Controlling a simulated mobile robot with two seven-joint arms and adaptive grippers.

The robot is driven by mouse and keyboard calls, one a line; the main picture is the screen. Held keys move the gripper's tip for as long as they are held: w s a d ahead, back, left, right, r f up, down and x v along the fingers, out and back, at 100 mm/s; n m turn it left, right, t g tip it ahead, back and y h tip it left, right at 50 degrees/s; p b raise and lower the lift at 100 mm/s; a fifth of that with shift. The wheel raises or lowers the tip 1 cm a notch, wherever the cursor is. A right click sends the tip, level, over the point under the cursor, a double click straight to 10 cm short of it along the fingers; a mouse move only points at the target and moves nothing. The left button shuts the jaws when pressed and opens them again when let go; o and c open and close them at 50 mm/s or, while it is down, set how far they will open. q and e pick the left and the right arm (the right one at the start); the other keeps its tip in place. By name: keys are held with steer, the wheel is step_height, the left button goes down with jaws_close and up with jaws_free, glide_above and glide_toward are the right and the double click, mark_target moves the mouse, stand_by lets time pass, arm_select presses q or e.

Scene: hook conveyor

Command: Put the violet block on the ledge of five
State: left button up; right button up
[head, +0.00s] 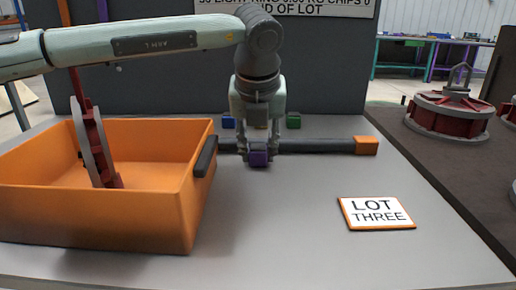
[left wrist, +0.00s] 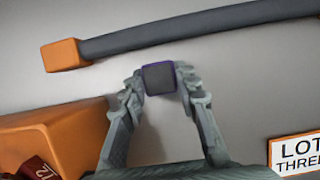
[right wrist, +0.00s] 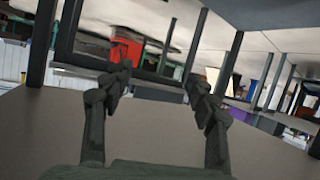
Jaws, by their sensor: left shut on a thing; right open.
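The violet block (head: 258,159) is between the fingertips of my left gripper (head: 258,148), in front of a dark bar in the head view. In the left wrist view, my left gripper (left wrist: 160,82) is shut on the block (left wrist: 159,77), whose facing side looks dark with violet edges. I cannot tell whether the block touches the table. My right gripper (right wrist: 160,92) is open and empty in the right wrist view; it does not show in the head view. I cannot make out a ledge marked five.
The dark bar (head: 318,146) with an orange end (head: 366,146) lies across the grey table. Blue (head: 228,122) and green (head: 293,121) blocks sit behind it. An orange crate (head: 95,223) holding a red-grey part (head: 96,146) stands left. A LOT THREE card (head: 376,213) lies right.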

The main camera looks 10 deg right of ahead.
arm_select(q)
steer(key=o, duration=1.2)
steer(key=shift+c, duration=0.2)
